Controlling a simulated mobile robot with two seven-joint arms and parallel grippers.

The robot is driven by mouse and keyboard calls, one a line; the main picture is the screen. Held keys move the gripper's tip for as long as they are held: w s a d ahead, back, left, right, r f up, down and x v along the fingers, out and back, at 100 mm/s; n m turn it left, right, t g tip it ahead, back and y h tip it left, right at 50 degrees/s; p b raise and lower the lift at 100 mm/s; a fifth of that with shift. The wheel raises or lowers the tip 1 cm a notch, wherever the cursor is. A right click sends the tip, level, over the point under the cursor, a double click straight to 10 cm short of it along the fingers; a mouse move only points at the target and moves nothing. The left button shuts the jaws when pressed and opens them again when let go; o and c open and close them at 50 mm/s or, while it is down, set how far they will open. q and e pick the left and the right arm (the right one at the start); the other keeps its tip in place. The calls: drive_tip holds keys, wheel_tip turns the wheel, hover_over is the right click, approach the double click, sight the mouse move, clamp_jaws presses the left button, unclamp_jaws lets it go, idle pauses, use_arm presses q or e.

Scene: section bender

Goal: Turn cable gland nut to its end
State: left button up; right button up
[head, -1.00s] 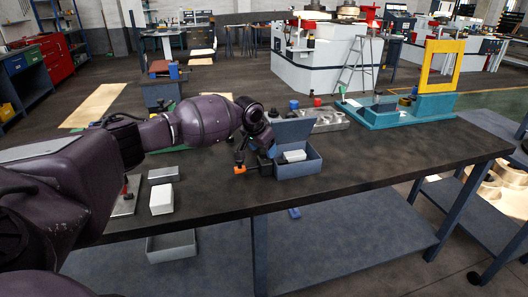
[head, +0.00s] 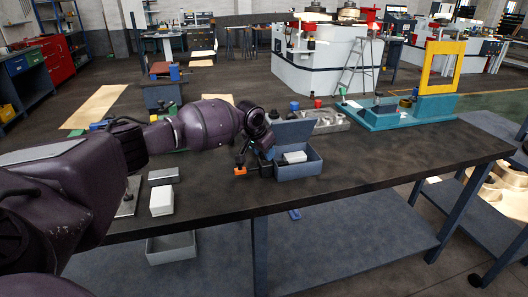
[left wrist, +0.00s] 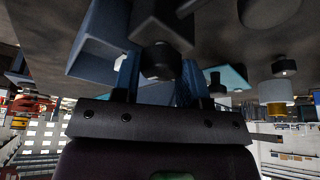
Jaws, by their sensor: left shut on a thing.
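A blue-grey box (head: 311,164) with a raised lid stands near the table's front edge in the head view. A dark gland fitting (head: 266,169) is at its left side, with an orange piece (head: 240,171) just left of it. My left gripper (head: 255,157) reaches to the fitting from above left. In the left wrist view, its two blue fingers (left wrist: 158,68) are shut on the dark round nut (left wrist: 161,61), one on each side. The nut sits in front of a dark block (left wrist: 161,31). The thread behind the nut is hidden. My right gripper is not in view.
A white block (head: 162,200) and a grey plate (head: 164,175) lie left of the box. A grey fixture (head: 325,122) and a teal stand with a yellow frame (head: 440,68) stand at the back right. The table's right half (head: 400,155) is mostly clear.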

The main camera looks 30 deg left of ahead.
use_arm(q)
drive_tip(key=shift+f+m+h, duration=0.1)
drive_tip(key=shift+m+h, duration=0.2)
drive_tip(key=shift+m, duration=0.5)
drive_tip(key=shift+m+g, duration=0.3)
drive_tip(key=shift+m, duration=0.3)
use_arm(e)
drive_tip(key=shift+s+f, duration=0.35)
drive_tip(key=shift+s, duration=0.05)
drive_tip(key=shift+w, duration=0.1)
use_arm(q)
drive_tip(key=o, duration=0.9)
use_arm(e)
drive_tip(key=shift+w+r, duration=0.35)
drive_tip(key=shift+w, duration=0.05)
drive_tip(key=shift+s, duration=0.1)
